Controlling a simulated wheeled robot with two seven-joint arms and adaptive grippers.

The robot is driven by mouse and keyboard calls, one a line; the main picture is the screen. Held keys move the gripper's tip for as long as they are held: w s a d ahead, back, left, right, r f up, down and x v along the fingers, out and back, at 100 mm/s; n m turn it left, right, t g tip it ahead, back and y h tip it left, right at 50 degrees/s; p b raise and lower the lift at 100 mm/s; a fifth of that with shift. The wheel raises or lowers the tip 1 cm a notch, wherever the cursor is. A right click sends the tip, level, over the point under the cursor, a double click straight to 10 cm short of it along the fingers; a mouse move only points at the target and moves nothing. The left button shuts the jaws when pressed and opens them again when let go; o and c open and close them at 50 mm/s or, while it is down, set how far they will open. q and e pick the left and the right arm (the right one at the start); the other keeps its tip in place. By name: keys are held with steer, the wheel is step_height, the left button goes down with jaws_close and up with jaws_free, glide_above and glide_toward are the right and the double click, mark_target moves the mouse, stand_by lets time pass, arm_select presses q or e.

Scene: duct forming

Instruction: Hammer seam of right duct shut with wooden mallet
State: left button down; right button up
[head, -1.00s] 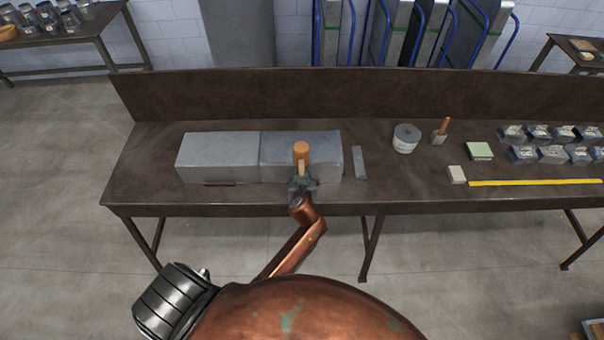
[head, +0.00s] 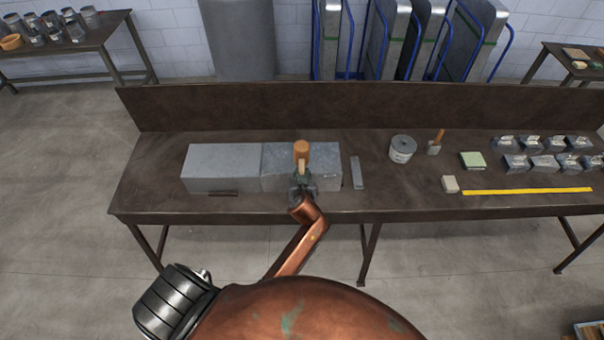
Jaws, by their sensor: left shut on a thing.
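Two grey box-shaped metal ducts lie end to end on the brown workbench (head: 150,185). The right duct (head: 325,160) is partly covered by the mallet and my left gripper; the left duct (head: 222,165) is beside it. My left gripper (head: 302,178) is shut on the handle of the wooden mallet (head: 302,150). The mallet head appears over the right duct's top; I cannot tell whether it touches. The right duct's seam is not clear at this size. My right gripper is not in view.
A flat metal strip (head: 357,172) lies right of the ducts. Further right are a round can (head: 402,148), a wooden-handled tool (head: 436,142), a green pad (head: 473,160), a pale block (head: 450,184), a yellow rule (head: 525,191) and several metal pieces (head: 543,161). A raised board closes the bench's back.

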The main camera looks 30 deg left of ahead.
arm_select(q)
step_height(320, 180, down, 9)
steer(key=b, duration=0.7)
step_height(320, 180, up, 10)
steer(key=p, duration=0.8)
steer(key=shift+f, duration=0.4)
